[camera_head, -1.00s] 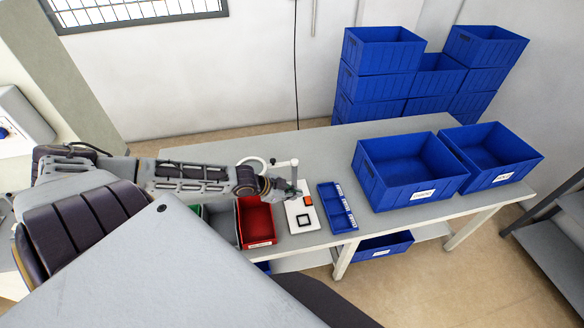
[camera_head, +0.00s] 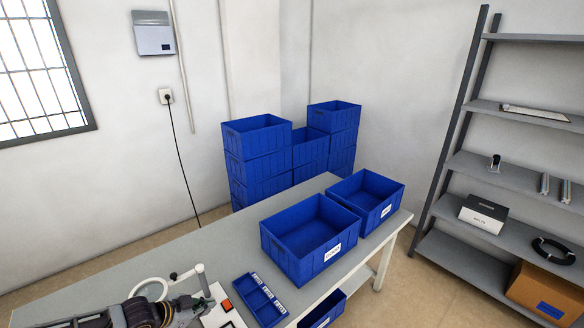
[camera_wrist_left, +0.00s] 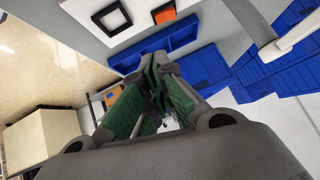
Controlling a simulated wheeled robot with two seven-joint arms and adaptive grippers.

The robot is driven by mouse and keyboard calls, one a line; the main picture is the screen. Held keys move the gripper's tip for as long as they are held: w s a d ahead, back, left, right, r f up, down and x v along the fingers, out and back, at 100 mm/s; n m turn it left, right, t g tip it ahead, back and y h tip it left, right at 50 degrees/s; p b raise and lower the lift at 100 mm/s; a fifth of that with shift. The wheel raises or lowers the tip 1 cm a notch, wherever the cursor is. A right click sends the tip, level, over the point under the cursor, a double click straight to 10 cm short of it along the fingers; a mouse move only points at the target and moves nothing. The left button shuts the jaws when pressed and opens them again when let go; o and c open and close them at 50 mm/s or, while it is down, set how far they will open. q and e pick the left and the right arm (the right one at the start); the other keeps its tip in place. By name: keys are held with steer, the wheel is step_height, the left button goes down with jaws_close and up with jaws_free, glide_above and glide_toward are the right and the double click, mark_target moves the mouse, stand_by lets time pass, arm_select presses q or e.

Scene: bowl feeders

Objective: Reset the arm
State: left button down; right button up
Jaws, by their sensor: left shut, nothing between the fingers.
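My left arm comes in at the bottom left of the head view, over the near end of the table (camera_head: 150,262). The white device (camera_wrist_left: 135,12) and a blue divided tray (camera_wrist_left: 185,40) lie beyond the fingers. My right gripper is in neither view.
The blue divided tray (camera_head: 262,304) lies right of the gripper. Two large labelled blue bins, one near (camera_head: 285,258) and one far (camera_head: 385,208), stand on the table. Blue bins are stacked (camera_head: 258,165) behind it. A grey shelf rack (camera_head: 480,265) stands at right.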

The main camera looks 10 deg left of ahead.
arm_select(q)
steer(key=s+d+f+n+g+y, duration=0.1)
steer(key=s+d, duration=0.2)
steer(key=d, duration=0.3)
steer(key=s+d+f+n, duration=0.1)
steer(key=s+d, duration=0.3)
steer(key=d, duration=0.2)
steer(key=shift+s+r+n+g+y, duration=1.65)
steer(key=shift+s+r+n, duration=1)
steer(key=shift+s, duration=1)
steer(key=s+f+g, duration=0.2)
steer(key=s+f, duration=0.1)
steer(key=f, duration=3.1)
steer(key=s+a+f, duration=0.1)
steer(key=s+f, duration=0.9)
steer(key=s, duration=0.1)
steer(key=s+a+f+b, duration=0.1)
steer(key=s+a+f, duration=0.1)
steer(key=s+f, duration=0.7)
steer(key=shift+s+a+f+m+g, duration=0.25)
steer(key=shift+s+f+m+g, duration=0.15)
steer(key=shift+s, duration=0.7)
